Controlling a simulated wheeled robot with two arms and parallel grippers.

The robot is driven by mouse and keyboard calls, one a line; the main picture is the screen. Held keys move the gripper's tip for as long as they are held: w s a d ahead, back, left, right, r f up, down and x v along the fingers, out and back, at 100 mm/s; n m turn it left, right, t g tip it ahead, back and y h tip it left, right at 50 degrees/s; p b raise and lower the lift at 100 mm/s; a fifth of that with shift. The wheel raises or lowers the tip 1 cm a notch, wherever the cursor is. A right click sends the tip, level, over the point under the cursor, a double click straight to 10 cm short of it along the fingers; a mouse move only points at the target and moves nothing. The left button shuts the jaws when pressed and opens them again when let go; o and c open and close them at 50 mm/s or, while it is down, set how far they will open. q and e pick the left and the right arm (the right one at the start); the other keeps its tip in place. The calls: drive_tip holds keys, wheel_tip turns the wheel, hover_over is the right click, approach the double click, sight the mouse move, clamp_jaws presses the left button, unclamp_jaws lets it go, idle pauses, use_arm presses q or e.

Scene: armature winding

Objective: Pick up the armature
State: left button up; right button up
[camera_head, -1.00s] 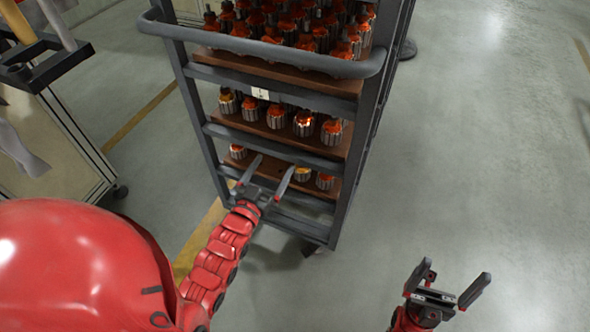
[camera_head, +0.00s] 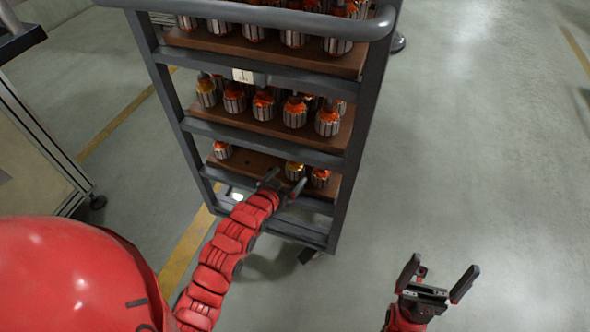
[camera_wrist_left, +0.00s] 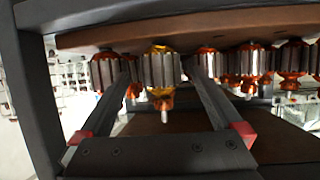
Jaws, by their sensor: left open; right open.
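Armatures with grey slotted bodies and orange windings stand on the cart's shelves. On the lowest shelf, one with yellower winding (camera_head: 295,170) stands beside an orange one (camera_head: 320,177), with another (camera_head: 222,150) further left. My left gripper (camera_head: 283,182) is open at the front of this shelf, near the yellow-wound armature. In the left wrist view, where the armatures appear upside down, this armature (camera_wrist_left: 160,72) shows between the open fingers (camera_wrist_left: 163,75). I cannot tell whether the fingers touch it. My right gripper (camera_head: 437,275) is open and empty, over the floor right of the cart.
The cart's dark frame (camera_head: 355,110) has posts and crossbars around the shelves. The middle shelf (camera_head: 265,128) and top shelf (camera_head: 240,45) hold several more armatures. A cabinet (camera_head: 35,150) stands at the left. The floor (camera_head: 490,140) at the right is clear.

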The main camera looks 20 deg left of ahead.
sight(291, 175)
use_arm(q)
drive_tip(key=b+x, duration=0.1)
drive_tip(key=x, duration=0.3)
drive_tip(key=shift+w+f, duration=0.25)
drive_tip(key=shift+w, duration=0.05)
drive_tip(key=shift+w+d, duration=0.1)
drive_tip(key=shift+w, duration=0.3)
clamp_jaws()
